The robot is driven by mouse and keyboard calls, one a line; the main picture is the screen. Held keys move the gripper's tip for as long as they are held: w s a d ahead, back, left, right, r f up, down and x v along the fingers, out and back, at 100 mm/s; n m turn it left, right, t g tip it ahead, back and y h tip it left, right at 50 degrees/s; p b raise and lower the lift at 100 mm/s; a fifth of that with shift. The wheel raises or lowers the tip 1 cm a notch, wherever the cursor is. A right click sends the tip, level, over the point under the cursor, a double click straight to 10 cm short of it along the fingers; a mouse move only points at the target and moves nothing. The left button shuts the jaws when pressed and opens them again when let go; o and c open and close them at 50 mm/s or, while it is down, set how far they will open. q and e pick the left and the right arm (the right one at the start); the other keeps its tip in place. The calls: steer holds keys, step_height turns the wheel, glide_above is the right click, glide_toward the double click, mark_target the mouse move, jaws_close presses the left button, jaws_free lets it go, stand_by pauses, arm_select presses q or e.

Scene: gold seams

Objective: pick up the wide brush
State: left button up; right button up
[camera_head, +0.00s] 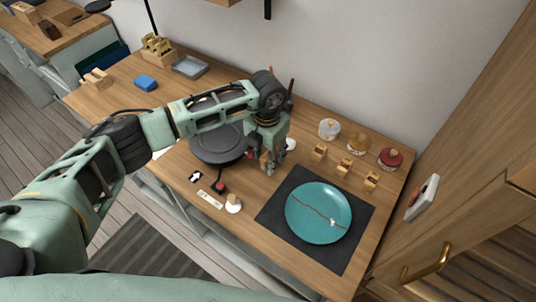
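I cannot clearly make out a wide brush. A thin dark upright stick (291,88) shows just behind my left wrist, and it may be a handle; its lower part is hidden by my arm. My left gripper (268,168) points down over the wooden counter (318,279), between the dark round plate and the dark mat. Its fingers are small and partly covered, so I cannot tell whether they are open or hold anything. My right gripper is out of view.
A cracked teal plate (304,228) lies on a dark mat (275,212). A dark round plate (215,147) lies under my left forearm. Lidded jars (358,141) and small wooden blocks (345,165) stand at the back right. Small items, including a white strip (210,199), lie near the front edge.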

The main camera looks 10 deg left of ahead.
mark_target(267, 154)
arm_select(q)
steer(key=shift+f, duration=0.2)
jaws_close()
stand_by(0.3)
steer(key=shift+r, duration=0.1)
step_height(267, 154, up, 4)
steer(key=shift+w+f+b, duration=0.1)
steer(key=shift+b, duration=1.05)
steer(key=s+d+r+b, duration=0.1)
steer(key=d+r+b, duration=0.1)
steer(key=d, duration=0.3)
steer(key=s+d+r+b, duration=0.1)
steer(key=d+r+b, duration=0.1)
steer(key=d+r, duration=0.3)
steer(key=shift+s+d, duration=0.15)
steer(key=shift+d, duration=0.65)
